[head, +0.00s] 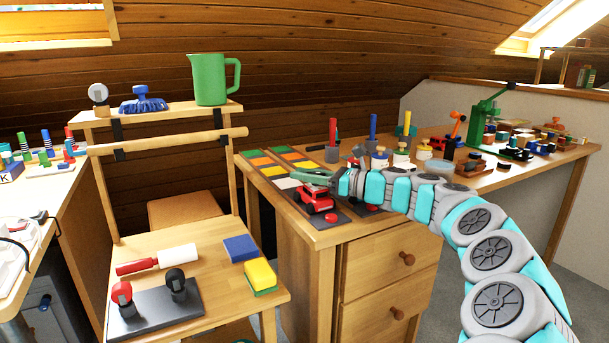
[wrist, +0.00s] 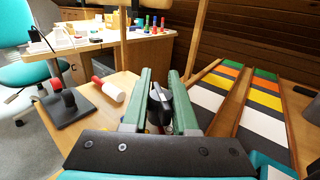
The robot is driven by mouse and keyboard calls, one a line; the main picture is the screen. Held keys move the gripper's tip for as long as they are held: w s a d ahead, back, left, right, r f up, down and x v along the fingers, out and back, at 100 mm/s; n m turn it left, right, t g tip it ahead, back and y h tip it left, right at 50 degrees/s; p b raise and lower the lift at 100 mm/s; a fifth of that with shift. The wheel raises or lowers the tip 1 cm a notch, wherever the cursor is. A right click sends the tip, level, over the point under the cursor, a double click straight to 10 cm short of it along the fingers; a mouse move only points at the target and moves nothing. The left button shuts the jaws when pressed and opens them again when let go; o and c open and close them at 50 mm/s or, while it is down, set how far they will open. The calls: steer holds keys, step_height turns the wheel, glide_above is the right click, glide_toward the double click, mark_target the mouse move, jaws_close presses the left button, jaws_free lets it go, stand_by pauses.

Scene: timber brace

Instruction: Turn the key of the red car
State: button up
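The red car (head: 316,201) stands on a dark base plate near the left front edge of the workbench. My gripper (head: 312,177), with green fingers, is just above and behind the car. In the wrist view my gripper (wrist: 160,98) has its two fingers on either side of a dark grey key (wrist: 158,104), which fills the gap between them. The body of the car is hidden behind my gripper in the wrist view, and the key cannot be made out in the head view.
Coloured panels (head: 262,161) lie on the bench beside the car. Several pegs, jars and a green press (head: 484,113) stand farther right.

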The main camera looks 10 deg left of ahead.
jaws_close()
